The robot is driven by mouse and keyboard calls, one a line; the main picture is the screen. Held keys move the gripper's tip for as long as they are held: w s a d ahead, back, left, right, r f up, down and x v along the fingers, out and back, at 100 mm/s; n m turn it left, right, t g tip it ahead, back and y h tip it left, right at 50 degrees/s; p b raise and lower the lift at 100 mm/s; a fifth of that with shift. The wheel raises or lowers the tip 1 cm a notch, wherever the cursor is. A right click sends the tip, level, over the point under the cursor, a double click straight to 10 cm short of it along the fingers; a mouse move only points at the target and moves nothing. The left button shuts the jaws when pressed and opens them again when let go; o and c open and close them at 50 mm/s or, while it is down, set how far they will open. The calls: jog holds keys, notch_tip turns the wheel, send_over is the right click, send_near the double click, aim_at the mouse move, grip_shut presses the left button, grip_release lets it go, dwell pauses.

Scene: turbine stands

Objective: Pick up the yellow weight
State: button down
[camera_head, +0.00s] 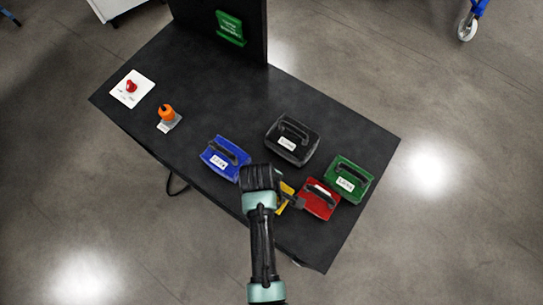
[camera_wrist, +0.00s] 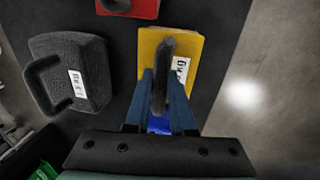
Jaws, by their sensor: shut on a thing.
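The yellow weight (camera_head: 286,188) is partly hidden behind my gripper (camera_head: 292,200) in the head view, between the blue and red weights. In the wrist view the yellow weight (camera_wrist: 152,42) has a white label and a dark upright handle (camera_wrist: 164,65). The two blue fingers of my gripper (camera_wrist: 163,82) stand on either side of this handle and are shut on it. I cannot tell whether the weight touches the table or is raised.
The red weight (camera_head: 319,203) is close on the right, the blue weight (camera_head: 222,158) on the left. The black weight (camera_head: 291,140) and green weight (camera_head: 347,181) stand nearby on the dark table (camera_head: 200,80). An orange item (camera_head: 167,112) and a red button (camera_head: 131,87) lie farther left.

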notch_tip(320, 180, up, 9)
jog(key=shift+r+b, duration=0.2)
jog(key=shift+b, duration=0.15)
jog(key=c, duration=1.3)
grip_release()
grip_shut()
